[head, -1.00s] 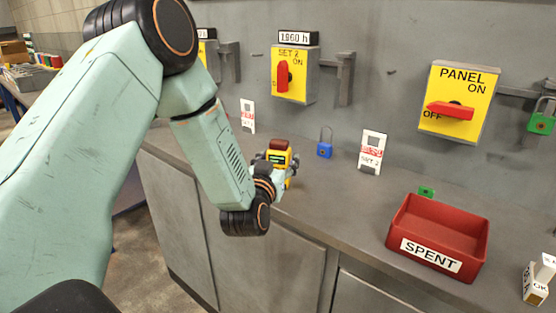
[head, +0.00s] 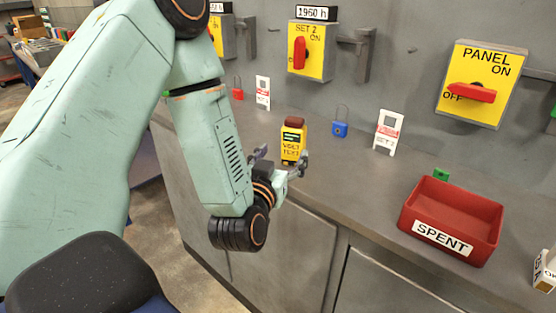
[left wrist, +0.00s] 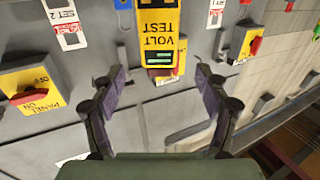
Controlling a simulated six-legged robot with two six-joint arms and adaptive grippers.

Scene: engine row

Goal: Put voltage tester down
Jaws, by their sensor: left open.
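The yellow voltage tester (head: 293,143), with a red-brown top and a dark display with green lines, stands upright on the grey counter (head: 345,180). My left gripper (head: 281,160) is open just in front of it, on the near side. In the left wrist view the tester (left wrist: 160,38) appears upside down, beyond the spread fingertips of the gripper (left wrist: 161,72). Nothing is between the fingers, and a gap shows between them and the tester. My right gripper is not in view.
A blue padlock (head: 340,128) and a white tag (head: 388,131) stand right of the tester. Yellow switch boxes (head: 312,50) line the wall. The counter between tester and tray is clear.

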